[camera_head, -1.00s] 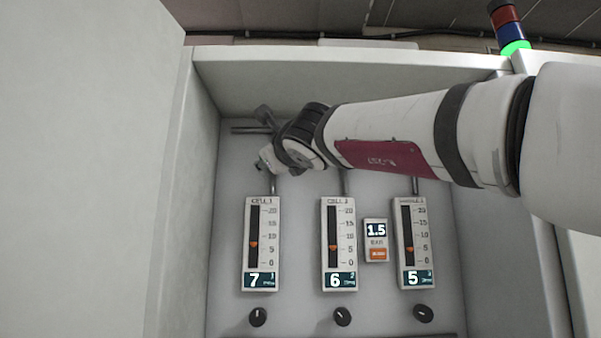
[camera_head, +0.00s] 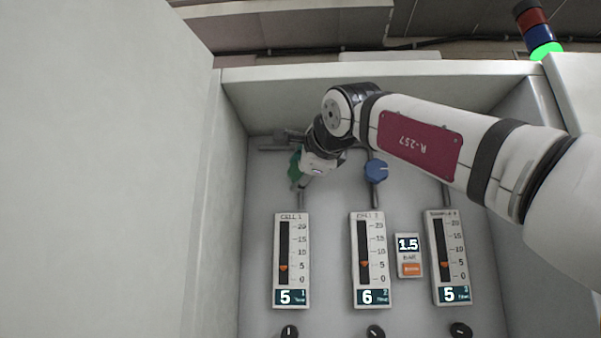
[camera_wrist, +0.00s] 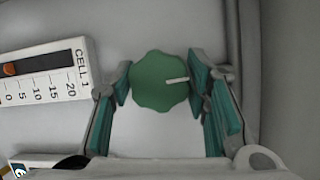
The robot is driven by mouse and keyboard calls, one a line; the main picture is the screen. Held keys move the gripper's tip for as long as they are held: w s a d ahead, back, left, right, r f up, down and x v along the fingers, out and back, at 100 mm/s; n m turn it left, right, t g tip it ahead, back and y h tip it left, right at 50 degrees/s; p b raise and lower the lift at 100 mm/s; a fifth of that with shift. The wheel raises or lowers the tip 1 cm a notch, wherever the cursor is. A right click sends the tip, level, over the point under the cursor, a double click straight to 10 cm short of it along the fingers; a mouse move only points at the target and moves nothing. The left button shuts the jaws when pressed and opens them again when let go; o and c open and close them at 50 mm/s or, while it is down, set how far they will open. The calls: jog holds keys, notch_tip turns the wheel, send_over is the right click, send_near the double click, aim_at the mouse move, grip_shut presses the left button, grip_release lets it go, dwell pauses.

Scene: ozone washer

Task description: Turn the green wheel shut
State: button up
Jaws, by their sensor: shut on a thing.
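The green wheel (camera_wrist: 158,84) has a scalloped rim and a white mark, which points to the right in the wrist view. My gripper (camera_wrist: 161,85) has its teal-padded fingers on both sides of the wheel, shut on it. In the head view the green wheel (camera_head: 295,163) shows partly at the upper left of the panel, above the CELL 1 gauge. My gripper and wrist (camera_head: 318,165) hide part of it. The CELL 1 gauge (camera_head: 291,262) reads 5, with its orange pointer low on the scale.
A blue wheel (camera_head: 377,170) sits to the right, above the CELL 2 gauge (camera_head: 369,262), which reads 6. A third gauge (camera_head: 446,258) reads 5. A small display (camera_head: 408,256) shows 1.5. A cabinet wall (camera_head: 215,190) stands close on the left. Black knobs (camera_head: 375,332) line the bottom.

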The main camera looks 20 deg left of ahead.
jog(key=shift+n, duration=0.8)
jog(key=shift+a+f+n+g+h, duration=0.1)
jog(key=shift+f+n+g+h, duration=0.05)
jog(key=shift+n+g+h, duration=0.35)
jog(key=o, duration=1.2)
